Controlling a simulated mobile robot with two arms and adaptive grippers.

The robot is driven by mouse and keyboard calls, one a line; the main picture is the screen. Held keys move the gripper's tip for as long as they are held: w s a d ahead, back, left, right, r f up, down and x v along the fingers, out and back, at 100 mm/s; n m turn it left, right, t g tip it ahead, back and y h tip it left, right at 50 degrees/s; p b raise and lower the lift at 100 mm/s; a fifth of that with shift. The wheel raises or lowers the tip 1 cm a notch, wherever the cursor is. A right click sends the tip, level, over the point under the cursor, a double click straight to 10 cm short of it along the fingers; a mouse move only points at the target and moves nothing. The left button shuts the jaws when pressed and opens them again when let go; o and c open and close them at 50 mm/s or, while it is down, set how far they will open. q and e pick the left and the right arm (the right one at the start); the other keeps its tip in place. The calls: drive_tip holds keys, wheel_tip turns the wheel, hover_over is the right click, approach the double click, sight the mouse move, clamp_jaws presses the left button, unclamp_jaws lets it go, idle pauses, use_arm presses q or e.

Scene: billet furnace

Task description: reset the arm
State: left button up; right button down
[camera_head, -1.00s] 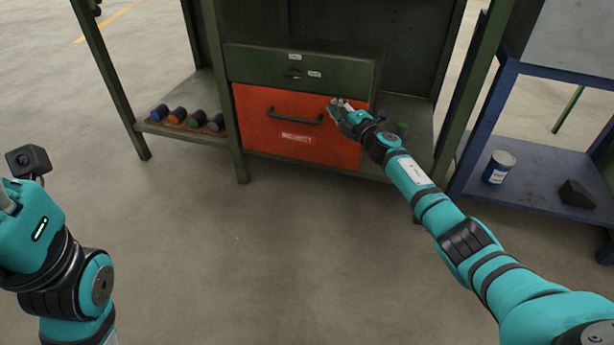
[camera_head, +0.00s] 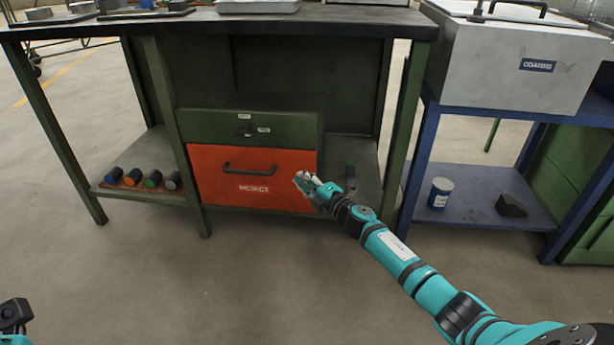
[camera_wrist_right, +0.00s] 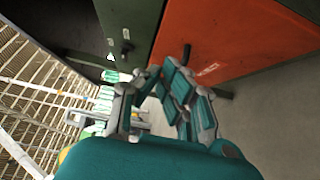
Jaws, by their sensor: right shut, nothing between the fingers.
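My right gripper (camera_head: 306,182) is shut and empty. In the head view it hangs in front of the right edge of the red drawer (camera_head: 215,187). The drawer has a dark bar handle and a white label and looks shut. In the right wrist view my gripper (camera_wrist_right: 165,78) shows in front of the red drawer (camera_wrist_right: 235,35), which appears tilted there. Of my left arm, only a small part shows at the lower left corner of the head view; its fingers are out of the frame.
A green drawer (camera_head: 222,127) sits above the red one, under the workbench top (camera_head: 330,20). A blue stand (camera_head: 470,205) at right holds a can (camera_head: 440,193) and a dark block (camera_head: 511,206). The floor in front is clear.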

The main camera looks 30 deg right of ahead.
drive_tip(key=shift+s, duration=0.85)
